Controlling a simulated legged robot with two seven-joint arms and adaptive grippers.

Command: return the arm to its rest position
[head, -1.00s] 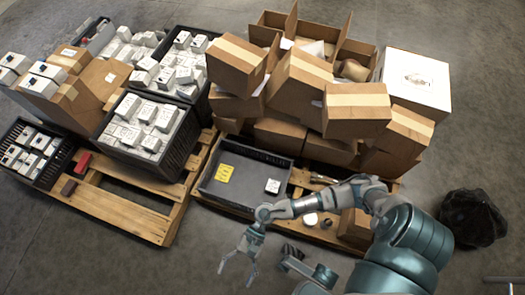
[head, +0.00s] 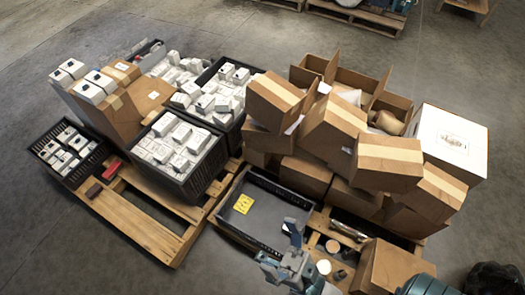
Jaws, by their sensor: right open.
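My right gripper (head: 280,243) is at the bottom of the head view, just in front of the near edge of the black tray (head: 225,226). Its grey fingers are apart and nothing shows between them. They overlap the tray's near right part in the picture, and I cannot tell whether they touch it. My left gripper is not in view.
A yellow label (head: 243,203) lies in the tray. Stacked cardboard boxes (head: 388,163) stand behind it on a pallet. Black crates of white boxes (head: 178,148) stand left on another pallet (head: 150,222). A black bag (head: 494,279) lies lower right. Floor is clear at lower left.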

